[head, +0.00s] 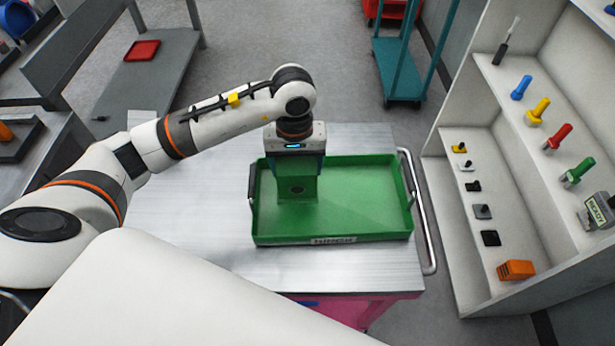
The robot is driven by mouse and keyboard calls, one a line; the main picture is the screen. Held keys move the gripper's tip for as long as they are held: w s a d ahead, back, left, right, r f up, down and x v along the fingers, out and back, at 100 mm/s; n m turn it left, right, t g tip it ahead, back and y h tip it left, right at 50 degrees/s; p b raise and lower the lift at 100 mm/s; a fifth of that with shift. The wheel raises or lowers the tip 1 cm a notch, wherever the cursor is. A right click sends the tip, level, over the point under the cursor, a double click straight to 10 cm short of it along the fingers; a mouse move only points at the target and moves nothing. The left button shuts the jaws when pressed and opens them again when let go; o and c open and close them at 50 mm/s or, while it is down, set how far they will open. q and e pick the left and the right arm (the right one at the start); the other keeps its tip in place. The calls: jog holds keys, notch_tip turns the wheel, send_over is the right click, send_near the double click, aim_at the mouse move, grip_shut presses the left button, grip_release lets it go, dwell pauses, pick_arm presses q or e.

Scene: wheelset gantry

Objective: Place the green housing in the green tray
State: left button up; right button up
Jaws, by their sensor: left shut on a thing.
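The green tray (360,200) lies on a metal-topped cart, with a label on its front wall and dark handles at its sides. My left gripper (296,172) points down over the left part of the tray. It is shut on the green housing (297,190), a block with a dark round hole in its face. The housing is inside the outline of the tray; I cannot tell whether it touches the tray floor. The fingers are largely hidden by the gripper body and the housing. My right gripper is not in view.
The cart top (205,200) is bare left of the tray, and a rail (420,215) runs along its right side. A white shelf unit (450,200) with coloured tools and an orange block (515,270) stands at right. A grey bench with a red tray (143,50) is at back left.

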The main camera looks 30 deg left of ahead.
aim_at(298, 180)
pick_arm(q)
jog(key=shift+f, duration=0.9)
notch_tip(298, 180, down, 3)
jog(key=shift+w+f+p, duration=0.15)
jog(key=shift+p, duration=0.5)
jog(key=shift+f, duration=0.2)
jog(key=shift+f+b, duration=0.2)
jog(key=shift+b, duration=0.1)
jog(key=o, duration=1.1)
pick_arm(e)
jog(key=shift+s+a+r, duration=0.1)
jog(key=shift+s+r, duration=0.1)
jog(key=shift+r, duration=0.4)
pick_arm(q)
jog(key=shift+r, duration=0.1)
